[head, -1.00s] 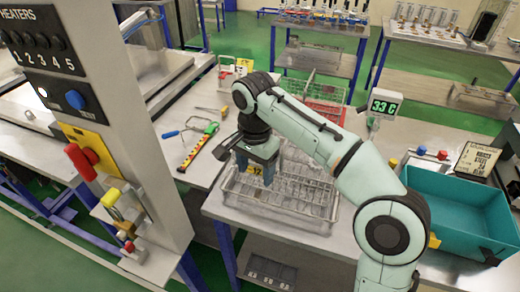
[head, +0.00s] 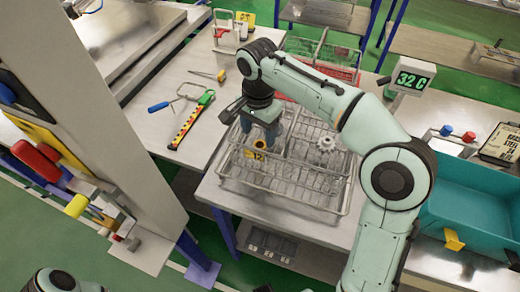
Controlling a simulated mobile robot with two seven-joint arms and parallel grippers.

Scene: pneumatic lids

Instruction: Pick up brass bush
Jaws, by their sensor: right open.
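The brass bush (head: 259,147) appears as a small brass ring in the left half of a wire basket (head: 262,186) on the steel bench, just behind a yellow tag marked 12 (head: 253,155). My right gripper (head: 260,130) points down over the same part of the basket, its blue-grey fingers open. It appears empty, close behind and above the bush. I cannot tell whether a finger touches it. My left gripper is out of view; only a piece of my left arm shows at the bottom left.
A white gear (head: 325,145) sits in the basket's right half. A red-based basket (head: 325,78) stands behind. A display (head: 411,80) reads 32 C. A teal bin (head: 475,195) is at right. A colourful level (head: 192,120) lies left. A control column (head: 95,120) stands at far left.

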